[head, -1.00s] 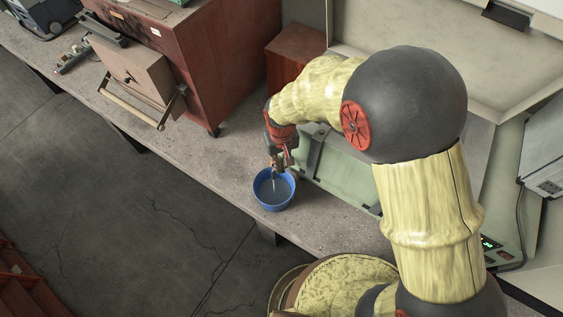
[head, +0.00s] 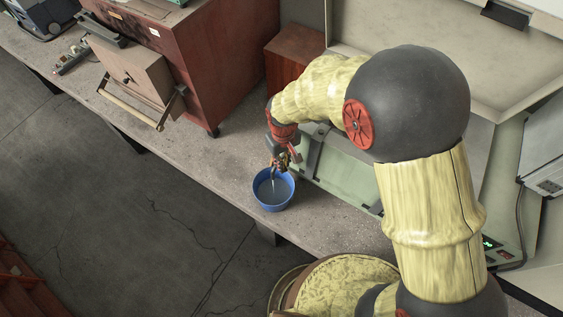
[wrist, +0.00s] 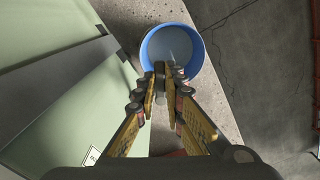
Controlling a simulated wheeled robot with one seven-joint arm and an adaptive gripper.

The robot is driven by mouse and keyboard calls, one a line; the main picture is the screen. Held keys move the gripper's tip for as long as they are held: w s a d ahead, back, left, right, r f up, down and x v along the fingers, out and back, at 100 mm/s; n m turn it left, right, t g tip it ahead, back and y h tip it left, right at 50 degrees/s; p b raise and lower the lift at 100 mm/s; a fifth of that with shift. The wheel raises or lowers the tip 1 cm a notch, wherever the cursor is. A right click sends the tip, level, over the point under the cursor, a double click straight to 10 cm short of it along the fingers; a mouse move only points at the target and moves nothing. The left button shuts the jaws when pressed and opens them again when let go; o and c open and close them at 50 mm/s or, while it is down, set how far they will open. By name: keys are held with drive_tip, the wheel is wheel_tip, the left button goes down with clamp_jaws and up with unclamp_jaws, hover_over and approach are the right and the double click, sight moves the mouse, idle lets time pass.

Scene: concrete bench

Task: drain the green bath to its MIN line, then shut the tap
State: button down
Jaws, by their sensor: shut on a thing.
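The green bath (head: 345,178) stands on the bench, partly behind my arm; its pale green side also shows in the wrist view (wrist: 70,118). My gripper (head: 281,160) is at the bath's left end, above a blue bucket (head: 274,206). In the wrist view my gripper (wrist: 163,84) has its fingers closed on the small tap (wrist: 168,76), mostly hidden between them. A thin pale stream seems to fall from there into the bucket, which holds greyish water. The MIN line and the bath's water level are not visible.
A red-brown furnace-like cabinet (head: 205,65) with a handled door stands at the left. A smaller brown box (head: 293,55) is behind my gripper. The bucket sits near the front edge of the bench (head: 215,160). Bare bench lies between cabinet and bucket.

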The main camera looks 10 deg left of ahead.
drive_tip(key=shift+w+d+n, duration=0.2)
drive_tip(key=shift+w+n, duration=0.05)
drive_tip(key=shift+n, duration=0.7)
drive_tip(key=shift+w+d+n, duration=0.15)
drive_tip(key=shift+w+n, duration=0.1)
drive_tip(key=shift+n, duration=0.75)
drive_tip(key=shift+w+d+n, duration=0.2)
drive_tip(key=shift+w+n, duration=0.05)
drive_tip(key=shift+n, duration=0.7)
drive_tip(key=c, duration=1.9)
unclamp_jaws()
wheel_tip(320, 180, up, 12)
